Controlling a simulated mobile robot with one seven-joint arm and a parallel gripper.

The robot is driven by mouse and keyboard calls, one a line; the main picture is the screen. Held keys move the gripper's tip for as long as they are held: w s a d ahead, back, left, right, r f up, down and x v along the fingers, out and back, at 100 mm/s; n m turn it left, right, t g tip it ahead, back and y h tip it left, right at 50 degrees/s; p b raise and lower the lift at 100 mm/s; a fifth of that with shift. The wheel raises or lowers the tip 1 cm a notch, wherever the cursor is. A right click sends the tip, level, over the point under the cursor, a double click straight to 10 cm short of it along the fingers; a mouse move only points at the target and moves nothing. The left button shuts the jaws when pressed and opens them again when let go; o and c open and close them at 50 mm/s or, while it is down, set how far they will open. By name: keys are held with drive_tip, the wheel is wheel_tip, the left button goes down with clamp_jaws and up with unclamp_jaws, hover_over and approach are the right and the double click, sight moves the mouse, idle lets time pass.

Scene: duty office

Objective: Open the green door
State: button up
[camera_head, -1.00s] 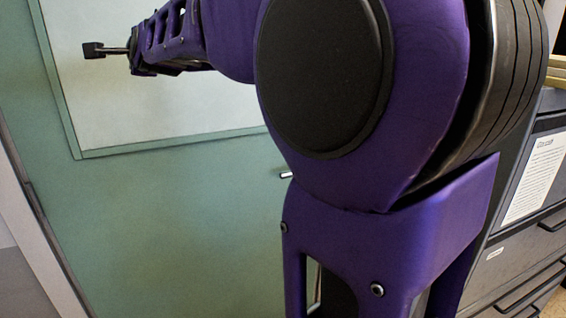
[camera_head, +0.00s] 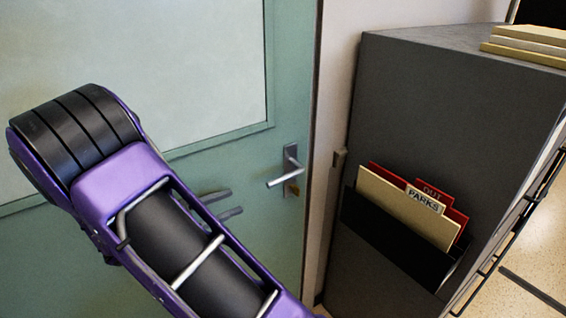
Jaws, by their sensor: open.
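The green door (camera_head: 288,85) fills the left and middle of the view and looks shut against its frame. It has a large pale panel framed in green. Its silver lever handle (camera_head: 284,178) is near the door's right edge, with the lever pointing left. My gripper (camera_head: 236,202) shows as two dark fingers just left of the handle, apart from each other and pointing right. It is open, with nothing visible between the fingers, and a small gap shows between it and the lever. The rest of my gripper is hidden behind my purple arm.
A dark grey cabinet (camera_head: 420,110) stands close to the right of the door frame. A black wall pocket (camera_head: 390,245) on its side holds cream and red folders (camera_head: 400,205). Yellowish stacked items (camera_head: 525,45) lie on top. Speckled floor shows at far right.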

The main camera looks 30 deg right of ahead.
drive_tip(key=n, duration=0.1)
approach(297, 172)
drive_tip(key=shift+h, duration=0.3)
drive_tip(key=d, duration=0.5)
drive_tip(key=w+d+f, duration=0.1)
drive_tip(key=d, duration=0.1)
drive_tip(key=shift+d, duration=0.2)
clamp_jaws()
idle(0.9)
